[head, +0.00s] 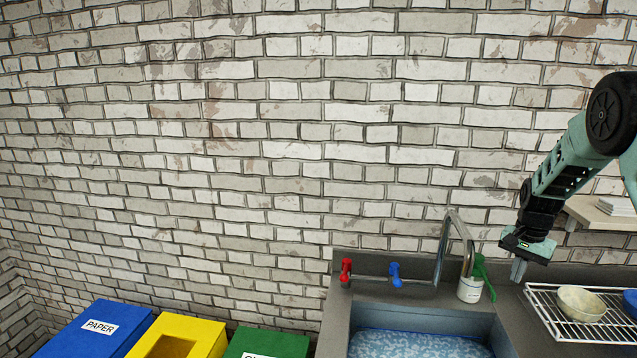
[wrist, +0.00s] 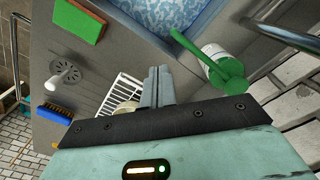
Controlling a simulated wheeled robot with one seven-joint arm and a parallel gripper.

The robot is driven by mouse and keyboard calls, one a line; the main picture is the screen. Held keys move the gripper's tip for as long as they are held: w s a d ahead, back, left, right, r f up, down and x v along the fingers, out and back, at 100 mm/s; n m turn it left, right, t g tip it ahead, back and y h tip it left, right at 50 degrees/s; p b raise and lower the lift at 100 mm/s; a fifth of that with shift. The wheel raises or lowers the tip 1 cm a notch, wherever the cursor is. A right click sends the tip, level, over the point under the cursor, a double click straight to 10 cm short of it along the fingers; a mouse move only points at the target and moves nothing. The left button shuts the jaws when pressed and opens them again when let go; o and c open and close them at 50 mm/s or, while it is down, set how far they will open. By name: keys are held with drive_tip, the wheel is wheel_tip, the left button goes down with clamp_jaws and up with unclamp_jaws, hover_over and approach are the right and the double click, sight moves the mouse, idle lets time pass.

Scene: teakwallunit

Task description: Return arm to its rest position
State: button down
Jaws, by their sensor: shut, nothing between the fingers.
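My arm (head: 571,160) comes in from the right edge of the head view, bent, with its lower part hanging down. My gripper (head: 518,270) points down above the counter, between the white pot with the green brush and the dish rack. In the wrist view, my gripper's two grey fingers (wrist: 158,86) are together, with nothing held between them.
A sink (head: 415,343) with red (head: 346,270) and blue (head: 395,274) taps and a tall spout (head: 459,232) is close by. The dish rack (head: 537,303) holds a bowl (head: 581,304). A shelf (head: 590,214) is behind my arm. Bins stand at the lower left.

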drive_tip(key=s+a+r+n+t, duration=0.1)
drive_tip(key=s+a+r+n, duration=0.55)
drive_tip(key=a, duration=0.65)
drive_tip(key=s+a+r+n+t, duration=0.1)
drive_tip(key=s+a+r+n, duration=0.1)
drive_tip(key=s+a, duration=0.45)
drive_tip(key=s+a+r+n, duration=0.2)
drive_tip(key=s+a+n, duration=0.1)
drive_tip(key=s, duration=0.7)
drive_tip(key=s+a+f+n+g+b, duration=0.1)
drive_tip(key=s+a+f+n+b, duration=0.2)
drive_tip(key=s+a, duration=0.3)
drive_tip(key=s+a+f+n+g+b, duration=0.1)
drive_tip(key=s+a+f+n+b, duration=0.2)
drive_tip(key=s+a, duration=0.4)
drive_tip(key=a+n+b, duration=0.1)
drive_tip(key=a+b, duration=0.1)
drive_tip(key=a, duration=0.3)
drive_tip(key=shift+y, duration=0.3)
drive_tip(key=shift+a+f+n, duration=0.1)
drive_tip(key=shift+n, duration=0.15)
